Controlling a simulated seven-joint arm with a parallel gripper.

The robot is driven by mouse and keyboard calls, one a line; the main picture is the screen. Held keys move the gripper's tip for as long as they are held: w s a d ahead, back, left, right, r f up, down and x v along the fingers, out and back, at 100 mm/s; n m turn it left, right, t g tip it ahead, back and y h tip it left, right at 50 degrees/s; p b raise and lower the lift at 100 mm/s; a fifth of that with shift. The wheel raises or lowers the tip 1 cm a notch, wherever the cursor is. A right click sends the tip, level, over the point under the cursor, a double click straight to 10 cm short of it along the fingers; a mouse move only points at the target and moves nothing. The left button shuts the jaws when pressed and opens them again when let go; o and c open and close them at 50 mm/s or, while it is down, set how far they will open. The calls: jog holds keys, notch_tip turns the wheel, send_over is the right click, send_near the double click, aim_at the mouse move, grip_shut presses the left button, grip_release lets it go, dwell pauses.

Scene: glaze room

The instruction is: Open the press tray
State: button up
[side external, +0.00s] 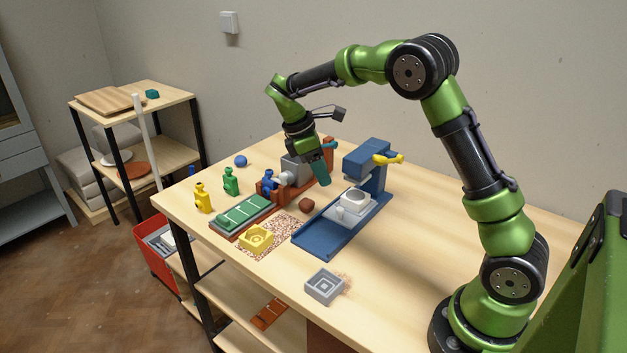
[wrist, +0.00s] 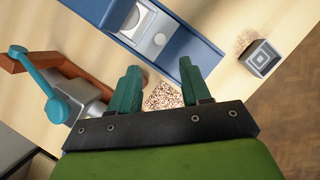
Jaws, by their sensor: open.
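A pale block with a round part (side external: 355,203) sits on this base beneath the head. The wrist view shows the press at its top (wrist: 85,10), with the pale block (wrist: 148,33) inside the blue frame. My gripper (side external: 319,177) is open and empty, left of the press head. Its teal fingers (wrist: 159,68) are apart; the right one overlaps the blue frame's edge in the picture. Contact cannot be told.
A brown-based grey device (wrist: 90,98) with a teal ball lever (wrist: 57,108) is close by. Green (side external: 231,181) and yellow (side external: 203,198) figures, a green tray (side external: 241,216), a yellow mould (side external: 256,238) and a grey mould (side external: 324,287) lie around.

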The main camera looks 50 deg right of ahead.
aim_at(340, 208)
jog(key=x, duration=1.1)
jog(key=shift+f, duration=0.15)
jog(key=shift+c, duration=0.4)
grip_shut()
